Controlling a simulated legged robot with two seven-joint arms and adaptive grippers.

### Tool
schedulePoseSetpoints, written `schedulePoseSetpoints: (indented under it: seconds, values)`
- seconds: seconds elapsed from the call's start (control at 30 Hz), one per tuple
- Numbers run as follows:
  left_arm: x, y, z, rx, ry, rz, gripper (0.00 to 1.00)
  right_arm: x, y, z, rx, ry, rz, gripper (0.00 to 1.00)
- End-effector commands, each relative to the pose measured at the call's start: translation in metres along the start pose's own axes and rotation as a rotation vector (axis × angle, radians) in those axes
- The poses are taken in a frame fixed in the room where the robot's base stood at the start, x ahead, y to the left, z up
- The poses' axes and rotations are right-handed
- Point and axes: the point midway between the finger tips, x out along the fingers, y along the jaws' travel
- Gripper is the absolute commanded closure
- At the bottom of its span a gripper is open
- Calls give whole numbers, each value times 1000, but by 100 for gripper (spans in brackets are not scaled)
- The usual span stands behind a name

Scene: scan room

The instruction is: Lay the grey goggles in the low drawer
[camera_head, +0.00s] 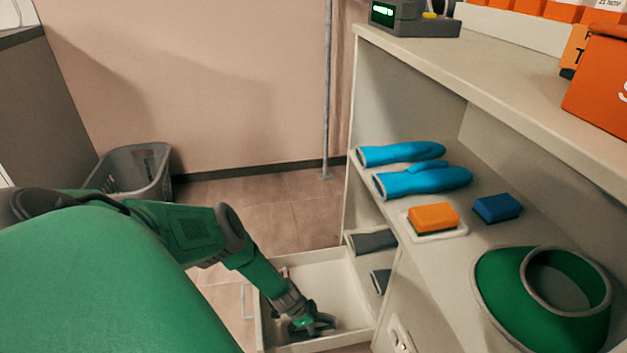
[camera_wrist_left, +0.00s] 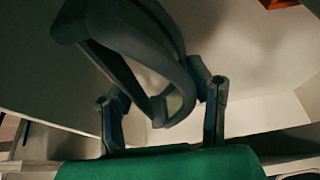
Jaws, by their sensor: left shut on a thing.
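The low drawer (camera_head: 318,272) is pulled open at the bottom of the white shelf unit, a pale box with a handle on its left side. My left gripper (camera_head: 308,325) reaches down over the drawer's interior, near its front end. It is shut on the grey goggles (camera_wrist_left: 125,38), whose dark frame and lens rise between the fingers (camera_wrist_left: 163,110) in the left wrist view. In the head view the goggles are a small dark shape at the fingertips, mostly hidden. I cannot tell whether they touch the drawer floor. My right gripper is not in view.
Blue gloves (camera_head: 425,180), an orange sponge (camera_head: 433,217), a blue sponge (camera_head: 497,208) and a green collar (camera_head: 500,285) lie on the shelf. Grey folded items (camera_head: 372,241) sit below, beside the drawer. A grey basket (camera_head: 130,172) stands by the wall. Floor left of the drawer is clear.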

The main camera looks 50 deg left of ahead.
Motion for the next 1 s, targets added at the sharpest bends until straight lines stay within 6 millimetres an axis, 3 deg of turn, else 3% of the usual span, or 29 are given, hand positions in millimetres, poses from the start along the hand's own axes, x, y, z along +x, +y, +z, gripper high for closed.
schedulePoseSetpoints:
  seconds: [0.07, 0.1, 0.37, 0.4, 0.43, 0.47, 0.83, 1.0]
  values:
    - [11, 1, 4, 0, 0, 0, 84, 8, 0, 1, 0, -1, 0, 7]
    - [10, 0, 4, 1, 0, 0, 88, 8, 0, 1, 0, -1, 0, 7]
    - [10, 1, 4, 0, 0, 0, 89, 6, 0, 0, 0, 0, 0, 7]
    - [10, 0, 4, -1, 1, 0, 47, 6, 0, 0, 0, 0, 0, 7]
    - [10, 0, 4, -1, 1, 0, 37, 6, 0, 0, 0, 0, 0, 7]
    - [10, 0, 4, -1, 1, 0, 33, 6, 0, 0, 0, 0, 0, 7]
    - [8, 0, 3, 0, 1, 0, 33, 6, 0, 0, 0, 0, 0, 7]
    - [-20, 0, 2, -3, 0, 1, 33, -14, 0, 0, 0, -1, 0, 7]
